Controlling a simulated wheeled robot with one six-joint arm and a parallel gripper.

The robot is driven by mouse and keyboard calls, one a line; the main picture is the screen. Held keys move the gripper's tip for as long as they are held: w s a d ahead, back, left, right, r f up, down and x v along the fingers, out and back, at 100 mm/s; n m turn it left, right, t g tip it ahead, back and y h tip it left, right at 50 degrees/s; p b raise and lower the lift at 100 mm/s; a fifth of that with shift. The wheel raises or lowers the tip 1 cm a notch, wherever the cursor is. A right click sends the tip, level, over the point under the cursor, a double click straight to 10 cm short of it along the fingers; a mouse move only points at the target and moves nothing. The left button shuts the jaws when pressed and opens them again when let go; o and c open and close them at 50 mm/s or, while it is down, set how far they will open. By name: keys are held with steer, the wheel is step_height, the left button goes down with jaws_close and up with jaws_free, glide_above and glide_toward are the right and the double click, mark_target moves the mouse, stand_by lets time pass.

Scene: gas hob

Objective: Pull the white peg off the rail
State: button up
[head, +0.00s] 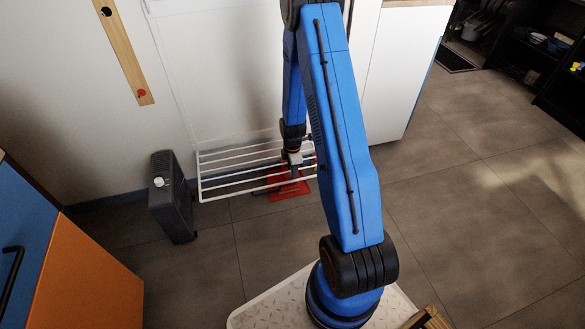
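A white wire rack (228,170) with several parallel rails stands out from the wall, low over the floor. My gripper (295,172) is down at the rack's right part, among or just over its rails. A small pale patch shows at my gripper, but I cannot tell whether it is the white peg or part of the gripper. The white peg cannot be made out for sure. My gripper's fingers are too small and dark to tell whether they are open or shut. My blue arm hides the rack's right end.
A red object (290,189) lies below the rack. A dark upright bin (172,205) with a white knob stands left of it. A blue and orange cabinet (85,275) is at lower left. A wooden strip (122,45) hangs on the wall. Floor at right is clear.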

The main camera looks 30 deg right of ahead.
steer(key=shift+f, duration=0.25)
jaws_close()
steer(key=shift+r, duration=0.1)
steer(key=shift+r, duration=0.1)
steer(key=shift+r, duration=3.55)
